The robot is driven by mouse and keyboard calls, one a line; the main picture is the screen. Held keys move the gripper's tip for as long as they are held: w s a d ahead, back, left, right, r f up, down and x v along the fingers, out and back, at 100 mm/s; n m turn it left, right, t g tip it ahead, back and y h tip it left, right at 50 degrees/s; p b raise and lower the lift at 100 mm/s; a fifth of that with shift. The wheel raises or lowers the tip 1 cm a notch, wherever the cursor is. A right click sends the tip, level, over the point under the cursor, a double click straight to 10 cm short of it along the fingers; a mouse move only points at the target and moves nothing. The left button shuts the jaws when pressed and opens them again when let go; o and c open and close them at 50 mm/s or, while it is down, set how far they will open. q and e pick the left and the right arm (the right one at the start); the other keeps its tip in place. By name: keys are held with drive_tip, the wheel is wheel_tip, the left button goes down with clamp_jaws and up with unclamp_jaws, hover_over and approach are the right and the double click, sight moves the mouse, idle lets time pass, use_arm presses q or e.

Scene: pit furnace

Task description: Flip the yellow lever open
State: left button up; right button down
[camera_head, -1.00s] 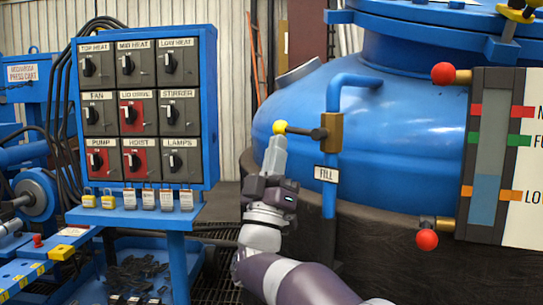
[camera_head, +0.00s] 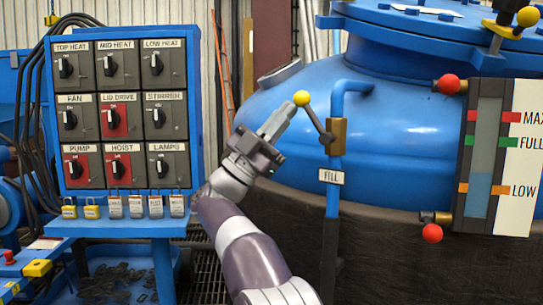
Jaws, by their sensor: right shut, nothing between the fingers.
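The yellow lever is a dark bar with a yellow ball knob (camera_head: 301,98) on a brass valve (camera_head: 337,136) in the blue fill pipe (camera_head: 333,190). The bar slants up and left from the valve to the knob. My right gripper (camera_head: 290,108) is shut and empty. Its fingertips are at the lower left of the knob, touching it or very close; I cannot tell which. My left gripper is not in view.
A blue switch panel (camera_head: 49,120) with several labelled knobs and padlocks stands left of my arm. The blue furnace vessel (camera_head: 400,140) is behind the pipe. A level gauge (camera_head: 483,150) with red-knobbed valves stands at the right.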

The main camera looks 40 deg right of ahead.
sight(296, 100)
drive_tip(key=r+m+g+y, duration=0.1)
drive_tip(key=s+r+m+y+p, duration=0.1)
drive_tip(key=shift+s+d+m+g, duration=0.1)
drive_tip(key=shift+d+m+g, duration=0.05)
drive_tip(key=shift+m+g, duration=0.25)
drive_tip(key=shift+s+d+r, duration=0.2)
drive_tip(key=shift+s+r, duration=0.35)
drive_tip(key=shift+s, duration=0.1)
drive_tip(key=shift+s+d+r, duration=0.2)
drive_tip(key=shift+s+r, duration=0.15)
drive_tip(key=shift+s, duration=0.3)
